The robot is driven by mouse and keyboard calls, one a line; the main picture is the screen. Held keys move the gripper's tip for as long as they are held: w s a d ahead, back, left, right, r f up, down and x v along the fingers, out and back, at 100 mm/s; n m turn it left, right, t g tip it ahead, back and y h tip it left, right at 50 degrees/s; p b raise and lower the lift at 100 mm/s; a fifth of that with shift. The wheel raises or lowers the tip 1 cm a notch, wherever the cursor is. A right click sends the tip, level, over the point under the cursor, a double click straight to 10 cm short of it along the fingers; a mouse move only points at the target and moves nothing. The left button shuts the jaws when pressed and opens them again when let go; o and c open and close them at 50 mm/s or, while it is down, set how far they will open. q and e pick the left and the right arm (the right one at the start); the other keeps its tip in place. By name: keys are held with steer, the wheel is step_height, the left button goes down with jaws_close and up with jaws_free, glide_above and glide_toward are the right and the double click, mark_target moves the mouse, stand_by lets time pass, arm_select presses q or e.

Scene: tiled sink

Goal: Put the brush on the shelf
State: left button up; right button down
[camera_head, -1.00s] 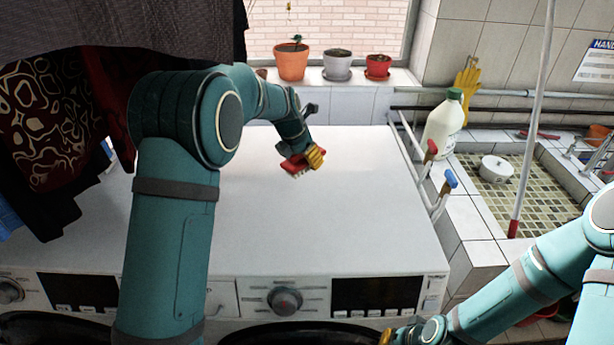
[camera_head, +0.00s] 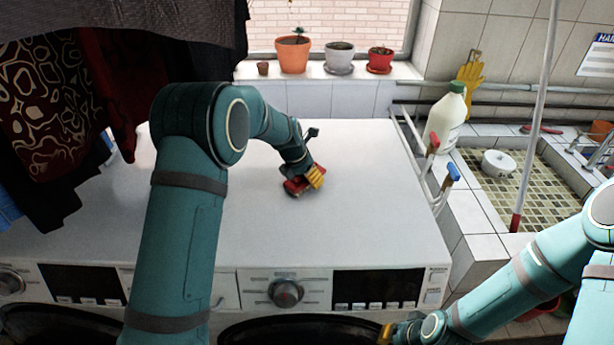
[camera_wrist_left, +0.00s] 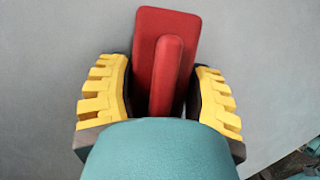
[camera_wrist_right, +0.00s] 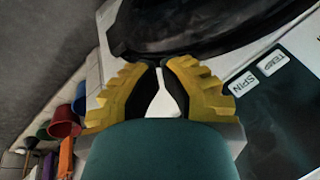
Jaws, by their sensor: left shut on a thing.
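The red brush (camera_head: 297,187) is in my left gripper (camera_head: 312,178), over the white washing machine top. In the left wrist view, the brush (camera_wrist_left: 165,50) has a flat red back with a raised handle, and the yellow-padded fingers stand on both sides of the handle. I cannot tell whether the brush touches the machine top; its underside is hidden. My right gripper (camera_head: 387,335) is low at the front of the machines, and its fingertips (camera_wrist_right: 160,70) come together with nothing held. No separate shelf is clear; a tiled ledge (camera_head: 300,97) runs under the window.
Several plant pots (camera_head: 293,56) stand on the ledge. The white machine top (camera_head: 240,215) is largely clear. Dark clothes (camera_head: 45,130) hang at left.

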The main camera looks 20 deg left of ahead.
arm_select(q)
steer(key=shift+f, duration=0.15)
steer(key=o, duration=1.2)
steer(key=shift+o, duration=0.2)
